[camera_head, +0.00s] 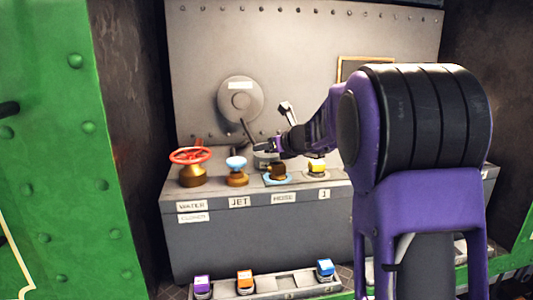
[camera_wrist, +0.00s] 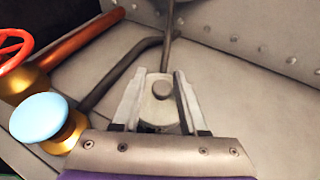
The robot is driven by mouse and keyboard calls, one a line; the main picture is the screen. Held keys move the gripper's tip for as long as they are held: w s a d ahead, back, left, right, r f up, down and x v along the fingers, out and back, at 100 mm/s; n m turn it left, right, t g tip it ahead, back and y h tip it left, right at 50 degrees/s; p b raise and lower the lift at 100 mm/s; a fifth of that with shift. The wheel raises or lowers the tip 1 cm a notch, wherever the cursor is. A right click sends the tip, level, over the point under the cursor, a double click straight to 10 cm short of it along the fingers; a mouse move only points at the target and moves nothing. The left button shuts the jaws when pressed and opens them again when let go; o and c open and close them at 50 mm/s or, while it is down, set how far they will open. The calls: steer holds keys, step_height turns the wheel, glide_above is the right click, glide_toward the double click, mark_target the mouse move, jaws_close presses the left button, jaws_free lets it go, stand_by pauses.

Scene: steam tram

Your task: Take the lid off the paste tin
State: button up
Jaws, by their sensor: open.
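A grey round tin (camera_head: 264,160) stands on the grey ledge toward the back, and I take it to be the paste tin. In the wrist view its pale grey lid (camera_wrist: 155,108) has a small darker round knob (camera_wrist: 162,89) on top. My gripper (camera_wrist: 161,78) is open, with one finger on each side of the lid and knob. I cannot tell whether the fingers touch them. In the head view my gripper (camera_head: 272,148) is at the tin and partly hides it. The tin's lower part is hidden in the wrist view.
A red valve wheel (camera_head: 190,156) and a pale blue knob (camera_head: 236,163) on brass bases stand to the left. A dark bent pipe (camera_wrist: 120,72) runs close by the tin. A brown-topped piece (camera_head: 277,171) and a yellow-topped one (camera_head: 317,167) stand in front. The riveted wall (camera_head: 310,60) rises behind.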

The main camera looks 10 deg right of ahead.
steer(key=shift+d+f, duration=0.15)
steer(key=shift+f, duration=0.2)
jaws_close()
